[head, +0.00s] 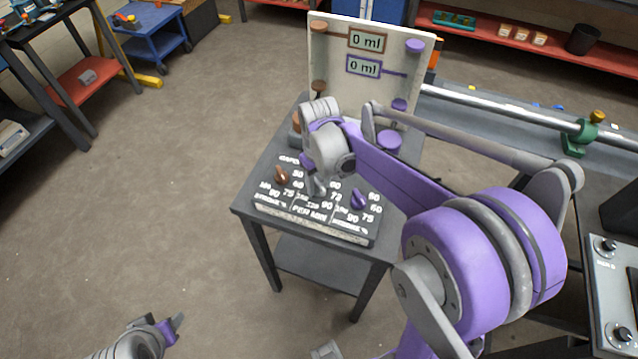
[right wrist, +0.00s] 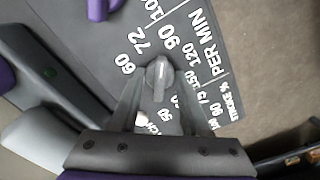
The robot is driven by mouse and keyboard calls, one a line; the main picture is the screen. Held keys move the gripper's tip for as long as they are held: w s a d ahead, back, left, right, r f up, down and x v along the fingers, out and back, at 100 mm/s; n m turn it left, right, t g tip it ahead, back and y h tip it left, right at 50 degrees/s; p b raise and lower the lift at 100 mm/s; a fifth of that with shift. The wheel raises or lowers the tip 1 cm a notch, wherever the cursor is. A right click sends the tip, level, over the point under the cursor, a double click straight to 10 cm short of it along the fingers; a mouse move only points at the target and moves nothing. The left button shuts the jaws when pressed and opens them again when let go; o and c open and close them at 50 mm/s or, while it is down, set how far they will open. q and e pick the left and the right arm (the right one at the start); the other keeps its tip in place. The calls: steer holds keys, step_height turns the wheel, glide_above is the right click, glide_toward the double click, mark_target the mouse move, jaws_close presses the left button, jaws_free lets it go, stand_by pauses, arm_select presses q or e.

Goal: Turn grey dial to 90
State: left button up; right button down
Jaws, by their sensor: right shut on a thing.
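The grey dial (right wrist: 158,78) sits in the middle of the printed panel (head: 300,226), between a brown dial (head: 281,174) and a purple dial (head: 358,200). My right gripper (right wrist: 150,95) comes down over the panel and is shut on the grey dial, with a finger on each side. In the right wrist view the dial's ridge points roughly toward the 72 and 90 marks; I cannot tell the exact mark. In the head view my right gripper (head: 318,188) hides most of the grey dial. My left gripper (head: 174,327) is low at the left, away from the panel; its jaw opening is unclear.
The panel lies on a small dark table (head: 262,236). A white upright board (head: 340,32) with two "0 ml" displays stands behind it. A bench with a metal rail (head: 500,110) is at the right. The floor left of the table is clear.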

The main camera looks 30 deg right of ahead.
mark_target(319, 184)
steer(key=shift+m, duration=0.9)
steer(key=shift+c, duration=1.9)
jaws_free()
steer(key=shift+r, duration=0.1)
step_height(319, 184, up, 11)
steer(key=shift+f, duration=0.2)
